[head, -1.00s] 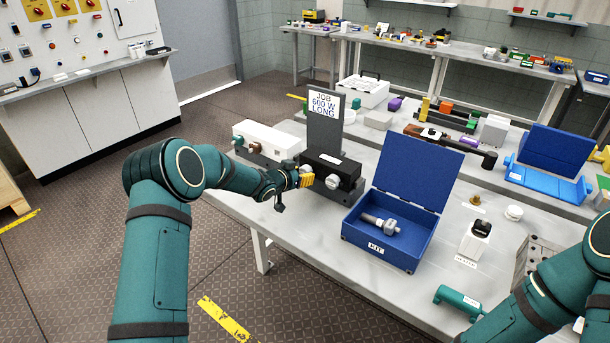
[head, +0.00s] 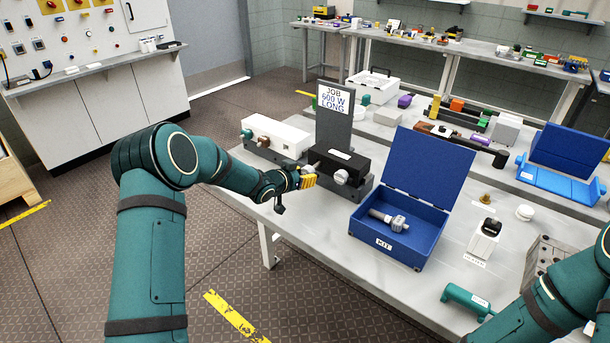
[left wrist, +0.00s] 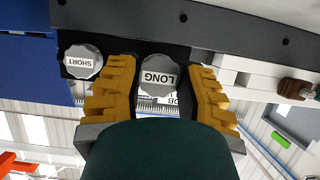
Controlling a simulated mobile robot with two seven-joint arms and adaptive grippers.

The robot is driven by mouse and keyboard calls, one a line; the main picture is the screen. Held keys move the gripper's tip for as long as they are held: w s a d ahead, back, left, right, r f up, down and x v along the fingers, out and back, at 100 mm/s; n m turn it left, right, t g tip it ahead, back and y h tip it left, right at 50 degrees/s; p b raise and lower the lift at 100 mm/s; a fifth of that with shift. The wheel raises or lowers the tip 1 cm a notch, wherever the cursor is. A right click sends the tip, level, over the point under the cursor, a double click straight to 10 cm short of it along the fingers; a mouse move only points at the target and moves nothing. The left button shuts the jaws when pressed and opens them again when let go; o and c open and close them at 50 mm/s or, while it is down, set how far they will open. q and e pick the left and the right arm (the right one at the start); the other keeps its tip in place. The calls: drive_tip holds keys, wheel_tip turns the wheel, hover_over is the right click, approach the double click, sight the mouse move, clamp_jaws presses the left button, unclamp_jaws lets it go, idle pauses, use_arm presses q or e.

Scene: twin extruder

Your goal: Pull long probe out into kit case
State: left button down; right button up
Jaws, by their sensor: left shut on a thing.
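My left gripper (head: 307,177) is shut on the grey knob of the long probe (left wrist: 158,78), labelled LONG, with a yellow finger on either side of it. The knob is at the front of the black holder block (head: 345,166); how far its shaft is out is hidden. A second grey knob, labelled SHORT (left wrist: 83,61), sits beside it in the block, to the right in the head view (head: 341,177). The blue kit case (head: 392,245) stands open to the right, lid up, with a metallic probe-like part (head: 388,219) lying inside. My right gripper is out of view.
A sign reading JOB 600 W LONG (head: 334,100) stands behind the block. A white box (head: 275,138) is left of it. A small labelled heater-like unit (head: 487,232) and a green cylinder (head: 466,300) lie right of the case. Table is clear in front of the block.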

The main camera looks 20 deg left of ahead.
use_arm(q)
drive_tip(key=shift+s+a, duration=0.25)
drive_tip(key=shift+s, duration=0.5)
drive_tip(key=shift+s+a, duration=0.25)
drive_tip(key=shift+s, duration=0.45)
drive_tip(key=c, duration=1.6)
unclamp_jaws()
clamp_jaws()
drive_tip(key=shift+s+a, duration=0.3)
drive_tip(key=shift+s, duration=0.4)
drive_tip(key=shift+s, duration=0.1)
